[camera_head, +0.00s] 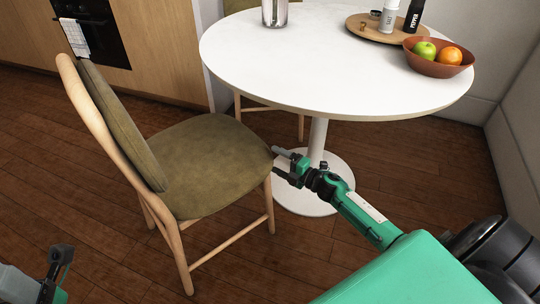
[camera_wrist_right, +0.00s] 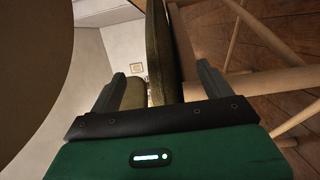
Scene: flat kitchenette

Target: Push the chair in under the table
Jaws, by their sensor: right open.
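The chair (camera_head: 205,155), with an olive cushioned seat and backrest and pale wooden legs, stands upright left of the round white table (camera_head: 310,60). Its seat faces the table, and in the head view the seat shows in front of the table's edge, not covered by the top. My right gripper (camera_head: 284,160) is at the seat's right front corner. In the right wrist view my right gripper (camera_wrist_right: 160,78) is open, with the olive seat edge (camera_wrist_right: 158,45) showing between its fingers; contact is unclear. My left gripper (camera_head: 60,262) is low at the left, partly cut off.
The table's white pedestal (camera_head: 317,145) and round base are just behind my right gripper. A second chair (camera_head: 272,112) is partly hidden behind the table. A fruit bowl (camera_head: 440,65), a wooden tray (camera_head: 375,30) and a metal container (camera_head: 275,12) stand on top. Cabinets line the back left.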

